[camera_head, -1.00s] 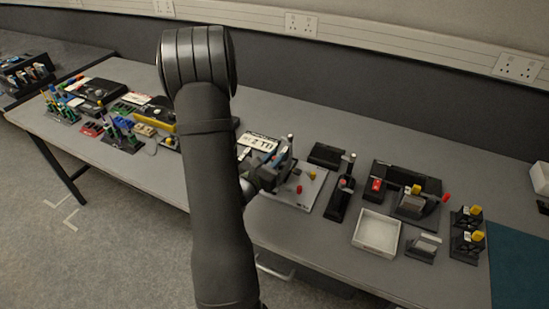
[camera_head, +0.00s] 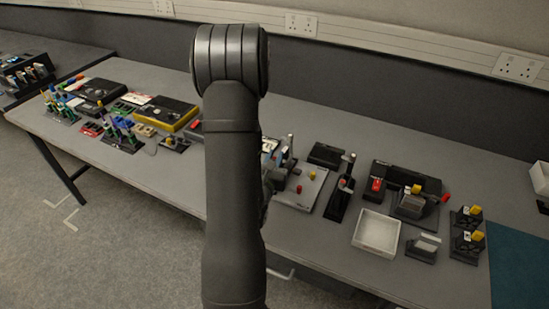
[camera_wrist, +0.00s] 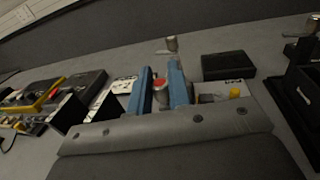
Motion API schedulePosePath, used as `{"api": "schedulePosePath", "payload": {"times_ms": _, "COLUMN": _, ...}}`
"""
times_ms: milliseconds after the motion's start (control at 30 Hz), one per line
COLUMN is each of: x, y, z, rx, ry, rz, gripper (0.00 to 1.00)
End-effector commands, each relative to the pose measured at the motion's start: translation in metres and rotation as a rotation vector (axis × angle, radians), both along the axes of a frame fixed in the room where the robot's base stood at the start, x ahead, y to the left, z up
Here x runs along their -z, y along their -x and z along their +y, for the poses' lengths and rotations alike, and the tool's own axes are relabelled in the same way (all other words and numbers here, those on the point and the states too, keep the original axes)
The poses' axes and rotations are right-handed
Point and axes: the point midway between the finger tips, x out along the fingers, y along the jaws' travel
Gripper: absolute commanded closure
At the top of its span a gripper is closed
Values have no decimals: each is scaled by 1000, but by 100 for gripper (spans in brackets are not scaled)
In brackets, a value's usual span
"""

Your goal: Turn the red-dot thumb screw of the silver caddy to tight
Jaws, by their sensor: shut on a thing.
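In the wrist view, the two blue fingers of my gripper (camera_wrist: 160,90) stand on either side of the red-dot thumb screw (camera_wrist: 160,86), a small silver cylinder with a red top. The gripper is shut on it. The silver caddy (camera_head: 300,191) is a light plate in the middle of the table in the head view, with a red knob and a yellow knob showing on it. In the wrist view the caddy is largely hidden behind the fingers and gripper body, with a yellow knob (camera_wrist: 235,93) to the right. My arm hides most of my gripper in the head view.
A silver-topped post (camera_wrist: 170,43) stands just beyond the fingers. A black block (camera_wrist: 228,65) lies behind on the right. A black stand (camera_head: 342,193) and a white tray (camera_head: 377,232) are right of the caddy. A yellow-edged black box (camera_head: 172,114) is to the left.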

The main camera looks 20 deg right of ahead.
Motion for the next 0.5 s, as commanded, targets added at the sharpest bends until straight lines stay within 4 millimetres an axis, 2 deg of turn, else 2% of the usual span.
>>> {"api": "schedulePosePath", "payload": {"times_ms": 133, "x": 0, "y": 0, "z": 0, "rx": 0, "ry": 1, "rz": -1, "gripper": 100}}
{"api": "schedulePosePath", "payload": {"times_ms": 167, "x": 0, "y": 0, "z": 0, "rx": 0, "ry": 1, "rz": -2, "gripper": 77}}
{"api": "schedulePosePath", "payload": {"times_ms": 233, "x": 0, "y": 0, "z": 0, "rx": 1, "ry": 1, "rz": -1, "gripper": 63}}
{"api": "schedulePosePath", "payload": {"times_ms": 500, "x": 0, "y": 0, "z": 0, "rx": 1, "ry": 1, "rz": -1, "gripper": 62}}
